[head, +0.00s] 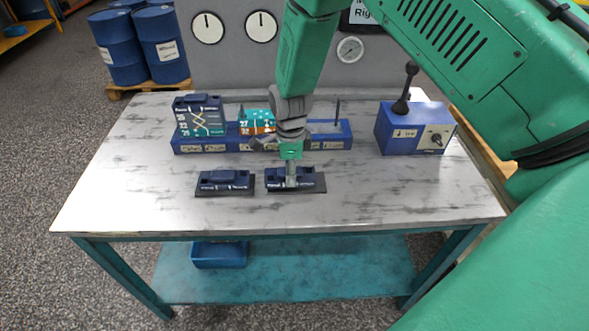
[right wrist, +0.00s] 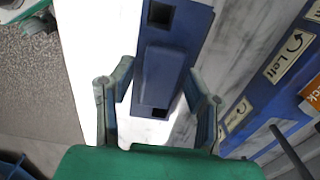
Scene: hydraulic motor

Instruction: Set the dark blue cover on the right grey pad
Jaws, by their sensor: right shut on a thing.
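A dark blue cover (head: 311,179) is at the right grey pad (head: 296,190), which looks nearly black. My right gripper (head: 291,181) reaches down from above and is shut on this cover. In the right wrist view, the fingers stand on both sides of the cover's raised middle (right wrist: 165,72). I cannot tell whether the cover rests fully on the pad or is slightly above it. A second dark blue cover (head: 224,180) lies on the left pad (head: 222,193). My left gripper is not in view.
Behind the pads, a long blue base (head: 335,141) holds a cover with a printed top (head: 200,118) and a teal-and-orange block (head: 256,122). A blue lever box (head: 393,133) stands at right. The table front (head: 180,218) is clear.

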